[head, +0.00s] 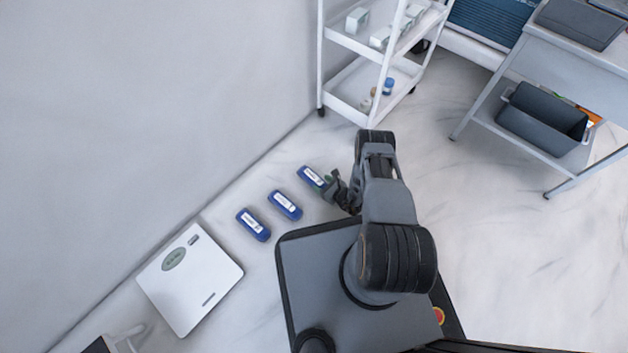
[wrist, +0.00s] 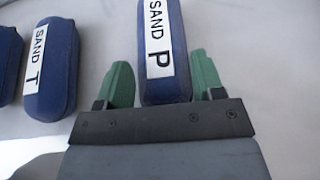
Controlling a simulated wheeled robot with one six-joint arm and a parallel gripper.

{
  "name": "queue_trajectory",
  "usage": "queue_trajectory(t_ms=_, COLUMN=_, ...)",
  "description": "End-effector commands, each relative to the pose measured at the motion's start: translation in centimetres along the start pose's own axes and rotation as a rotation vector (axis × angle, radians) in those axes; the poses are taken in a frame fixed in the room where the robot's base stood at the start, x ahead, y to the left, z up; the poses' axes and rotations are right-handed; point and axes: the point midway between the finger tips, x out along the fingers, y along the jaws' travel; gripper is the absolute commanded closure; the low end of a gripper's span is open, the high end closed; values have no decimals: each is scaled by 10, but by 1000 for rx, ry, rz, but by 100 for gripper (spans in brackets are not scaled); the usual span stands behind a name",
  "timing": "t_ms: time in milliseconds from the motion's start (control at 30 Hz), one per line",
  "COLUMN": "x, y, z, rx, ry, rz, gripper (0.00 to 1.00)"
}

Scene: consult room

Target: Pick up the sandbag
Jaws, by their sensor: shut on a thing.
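Three blue sandbags with white labels lie in a row on the floor in the head view: one nearest my gripper (head: 311,178), a middle one (head: 285,204) and one nearest the scale (head: 253,224). My gripper (head: 328,187) is at the near end of the first sandbag. In the wrist view that sandbag, labelled "SAND P" (wrist: 166,40), lies between the green fingers of my gripper (wrist: 163,78), which is shut on it. Its near end is hidden by the gripper body. Whether it is clear of the floor I cannot tell. The sandbag labelled "SAND T" (wrist: 50,65) lies to its left.
A white scale (head: 190,278) lies on the floor at lower left, by the wall (head: 130,100). A white shelf cart (head: 350,92) stands beyond my arm. A grey table (head: 535,75) with a dark bin (head: 540,120) stands at upper right. Floor (head: 520,260) on the right is clear.

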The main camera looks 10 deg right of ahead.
Motion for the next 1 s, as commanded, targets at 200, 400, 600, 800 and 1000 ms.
queue_trajectory(t_ms=200, x=-1, y=0, z=0, rx=1, ry=0, rz=-1, gripper=66)
queue_trajectory(t_ms=400, x=-1, y=-1, z=-1, rx=2, ry=1, rz=-2, gripper=85)
queue_trajectory(t_ms=600, x=-1, y=-2, z=1, rx=0, ry=-3, rz=-4, gripper=91)
queue_trajectory(t_ms=800, x=-4, y=-2, z=10, rx=0, ry=-4, rz=-4, gripper=91)
queue_trajectory(t_ms=1000, x=-17, y=-2, z=41, rx=0, ry=-4, rz=-3, gripper=91)
